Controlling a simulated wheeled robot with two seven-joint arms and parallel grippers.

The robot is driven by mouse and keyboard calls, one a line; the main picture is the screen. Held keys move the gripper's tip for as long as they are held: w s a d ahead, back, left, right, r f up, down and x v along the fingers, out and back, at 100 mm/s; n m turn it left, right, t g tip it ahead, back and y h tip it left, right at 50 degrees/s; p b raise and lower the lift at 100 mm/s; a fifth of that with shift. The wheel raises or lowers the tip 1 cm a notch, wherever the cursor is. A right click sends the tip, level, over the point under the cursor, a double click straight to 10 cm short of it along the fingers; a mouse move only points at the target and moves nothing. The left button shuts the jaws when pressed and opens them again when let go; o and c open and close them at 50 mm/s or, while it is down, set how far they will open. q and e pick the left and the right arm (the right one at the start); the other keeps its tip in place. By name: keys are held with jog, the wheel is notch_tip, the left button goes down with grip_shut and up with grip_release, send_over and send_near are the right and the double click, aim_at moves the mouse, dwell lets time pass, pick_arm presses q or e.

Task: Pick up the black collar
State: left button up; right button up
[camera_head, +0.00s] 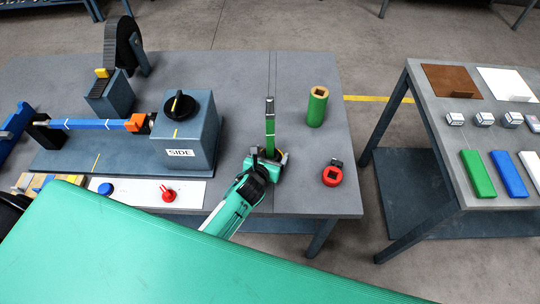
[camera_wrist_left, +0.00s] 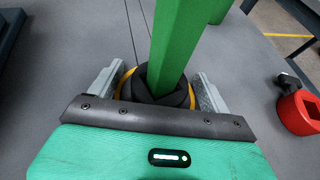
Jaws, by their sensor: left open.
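The black collar (camera_wrist_left: 180,97) shows in the left wrist view, low around the foot of an upright green bar (camera_wrist_left: 180,40). A yellow ring (camera_wrist_left: 125,83) shows at its edge. My left gripper (camera_wrist_left: 158,86) is open, with one finger on each side of the collar. A gap to each finger is hard to judge. In the head view my left gripper (camera_head: 266,160) is at the foot of the green bar (camera_head: 270,130), and the collar is mostly hidden there. My right gripper is not in view.
A red block with a square hole (camera_head: 332,176) and a green cylinder (camera_head: 317,106) stand to the right on the grey table (camera_head: 240,80). A box marked SIDE (camera_head: 186,135) stands to the left. A second table (camera_head: 440,140) is farther right, across a gap.

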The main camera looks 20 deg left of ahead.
aim_at(269, 115)
pick_arm(q)
jog(key=shift+c, duration=0.2)
jog(key=c, duration=1.2)
jog(key=shift+r, duration=0.15)
notch_tip(269, 115, up, 20)
jog(key=shift+f, duration=0.1)
